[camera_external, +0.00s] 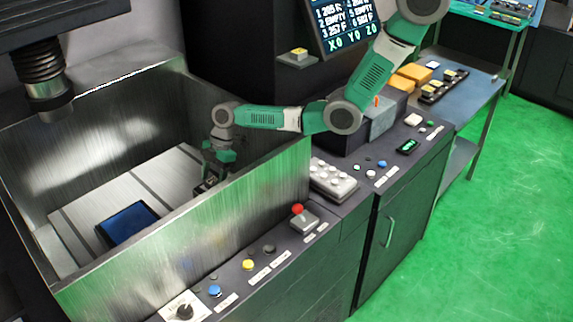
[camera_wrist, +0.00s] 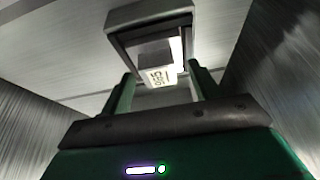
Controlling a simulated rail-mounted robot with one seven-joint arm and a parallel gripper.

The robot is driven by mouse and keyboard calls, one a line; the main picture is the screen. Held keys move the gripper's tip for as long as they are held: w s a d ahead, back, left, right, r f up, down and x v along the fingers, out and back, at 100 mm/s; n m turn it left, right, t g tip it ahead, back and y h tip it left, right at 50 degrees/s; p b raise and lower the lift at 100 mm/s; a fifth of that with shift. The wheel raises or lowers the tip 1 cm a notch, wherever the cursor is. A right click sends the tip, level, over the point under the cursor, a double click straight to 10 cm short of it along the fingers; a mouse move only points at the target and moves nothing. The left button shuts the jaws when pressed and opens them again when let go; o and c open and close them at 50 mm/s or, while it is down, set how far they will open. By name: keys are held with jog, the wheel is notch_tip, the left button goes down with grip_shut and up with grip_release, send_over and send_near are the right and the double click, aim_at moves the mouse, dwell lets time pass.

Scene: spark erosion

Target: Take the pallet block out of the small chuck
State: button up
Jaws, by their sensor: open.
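My gripper (camera_external: 213,172) reaches down into the metal tank, near its right wall. In the wrist view my gripper (camera_wrist: 163,76) has its two fingers apart. The pallet block (camera_wrist: 157,62), with a pale numbered label, sits within the dark square frame of the small chuck (camera_wrist: 150,17). The block's near end lies between the fingertips, with a gap seen on each side; I cannot tell whether either finger touches it. In the external view the small chuck (camera_external: 205,187) shows only as a dark shape below the gripper, and the block cannot be made out there.
The tank wall (camera_external: 215,222) stands close beside my gripper. A blue-topped dark plate (camera_external: 128,222) lies on the tank floor. A machine head (camera_external: 48,88) hangs at left. A control panel with a red knob (camera_external: 297,209) runs outside the tank. A rack (camera_external: 443,85) of blocks stands on the side table.

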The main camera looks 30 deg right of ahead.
grip_shut()
notch_tip(320, 180, up, 10)
dwell(0.6)
jog(key=shift+r, duration=0.1)
notch_tip(320, 180, up, 15)
jog(key=p, duration=0.6)
send_over(214, 180)
jog(key=shift+w, duration=0.15)
